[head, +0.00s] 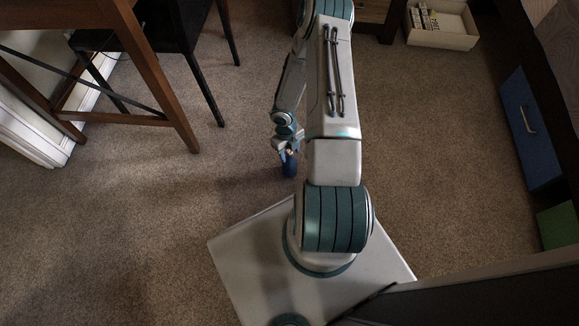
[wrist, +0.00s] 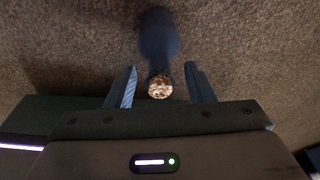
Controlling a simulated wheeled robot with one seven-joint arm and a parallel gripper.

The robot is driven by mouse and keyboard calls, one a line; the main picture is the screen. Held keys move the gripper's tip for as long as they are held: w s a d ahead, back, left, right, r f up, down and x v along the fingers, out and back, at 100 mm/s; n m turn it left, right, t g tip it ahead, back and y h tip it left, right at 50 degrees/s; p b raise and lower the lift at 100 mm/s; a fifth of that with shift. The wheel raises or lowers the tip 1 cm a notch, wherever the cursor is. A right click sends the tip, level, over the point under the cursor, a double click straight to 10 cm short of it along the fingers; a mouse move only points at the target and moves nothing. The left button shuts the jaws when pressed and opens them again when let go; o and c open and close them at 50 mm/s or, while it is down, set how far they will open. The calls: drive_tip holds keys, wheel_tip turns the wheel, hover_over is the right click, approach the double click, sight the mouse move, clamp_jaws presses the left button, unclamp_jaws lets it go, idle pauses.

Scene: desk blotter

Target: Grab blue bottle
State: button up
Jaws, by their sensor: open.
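The blue bottle (head: 289,167) stands on the carpet in the head view, just in front of my base and partly hidden by my gripper (head: 287,147). In the wrist view, the dark blue bottle (wrist: 160,45) shows with its light, brownish top end toward me. My gripper also shows there (wrist: 158,88), its two fingers apart, one on each side of the bottle's top end. Gaps show between the bottle and both fingers. The fingers do not appear to touch it.
A wooden table leg (head: 160,80) and a black chair (head: 185,45) stand at the upper left. A white box (head: 440,25) is at the upper right. A blue drawer front (head: 530,130) and a green one (head: 558,225) line the right side. Carpet around the bottle is clear.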

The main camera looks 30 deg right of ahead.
drive_tip(key=shift+f, duration=0.7)
drive_tip(key=shift+c, duration=0.3)
drive_tip(key=shift+r, duration=0.1)
clamp_jaws()
